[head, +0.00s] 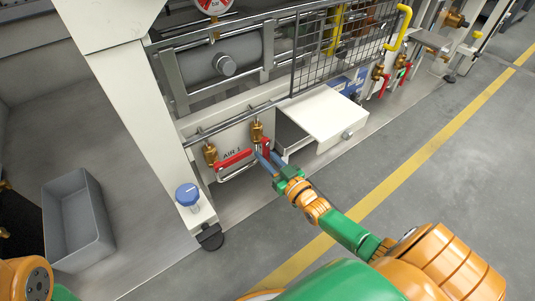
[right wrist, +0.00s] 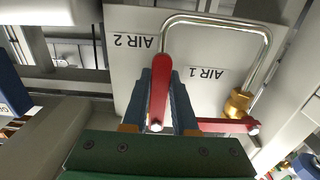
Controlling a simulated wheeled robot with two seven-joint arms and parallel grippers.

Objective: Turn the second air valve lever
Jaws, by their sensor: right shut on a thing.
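The second air valve is a brass body (head: 257,131) on the pale panel, with a red lever (head: 266,147) pointing down and outward. In the right wrist view this red lever (right wrist: 160,92) lies between the two fingers, beside the AIR 2 label (right wrist: 133,41). My right gripper (head: 265,160) is shut on it; its fingers also show in the wrist view (right wrist: 163,76). The first valve (head: 210,154) stands to the left, its red lever (head: 234,158) lying roughly along the panel under the AIR 1 label. My left gripper is out of view.
A metal loop handle (head: 238,172) is close below the levers. A white box-like cover (head: 322,113) juts out just right of the gripper. Open floor lies to the right.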

